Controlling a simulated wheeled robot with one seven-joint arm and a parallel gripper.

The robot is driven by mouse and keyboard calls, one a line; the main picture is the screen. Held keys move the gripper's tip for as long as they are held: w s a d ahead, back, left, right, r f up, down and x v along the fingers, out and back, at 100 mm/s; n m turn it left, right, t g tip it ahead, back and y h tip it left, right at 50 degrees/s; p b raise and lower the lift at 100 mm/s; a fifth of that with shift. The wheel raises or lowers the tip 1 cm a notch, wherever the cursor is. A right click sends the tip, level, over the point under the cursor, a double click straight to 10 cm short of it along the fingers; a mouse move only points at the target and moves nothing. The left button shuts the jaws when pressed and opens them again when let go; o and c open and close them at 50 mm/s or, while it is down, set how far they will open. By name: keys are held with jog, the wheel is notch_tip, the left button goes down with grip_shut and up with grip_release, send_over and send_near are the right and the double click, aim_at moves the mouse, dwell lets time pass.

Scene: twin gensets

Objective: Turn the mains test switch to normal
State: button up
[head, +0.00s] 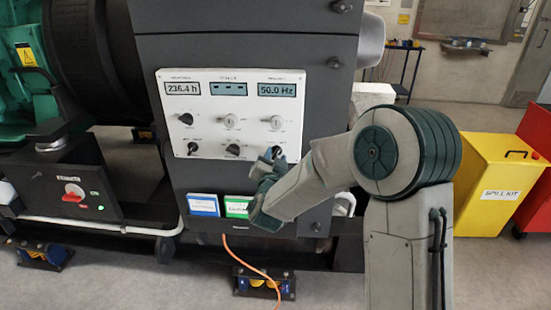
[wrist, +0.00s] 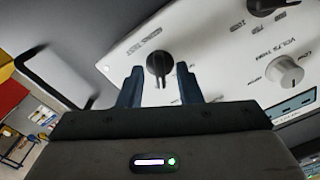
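The white control panel (head: 167,135) is on the front of the dark grey genset cabinet. In the wrist view, the black rotary switch (wrist: 159,63) sits on this panel (wrist: 215,50), with small lettering around it, too small to read surely; it appears to be the mains test switch. My gripper (wrist: 160,77) is open, with its two dark blue fingers apart, one on each side of the switch. I cannot tell whether they touch it. In the head view, my gripper (head: 270,165) is at the panel's lower right corner and mostly hides the switch there.
Other panel controls are close by: a white volts trim knob (wrist: 286,72) and a black knob (head: 232,149) left of my gripper. Blue (head: 203,205) and green (head: 237,206) label holders sit below. A yellow spill kit bin (head: 495,185) stands right.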

jog(key=shift+c, duration=0.3)
grip_shut()
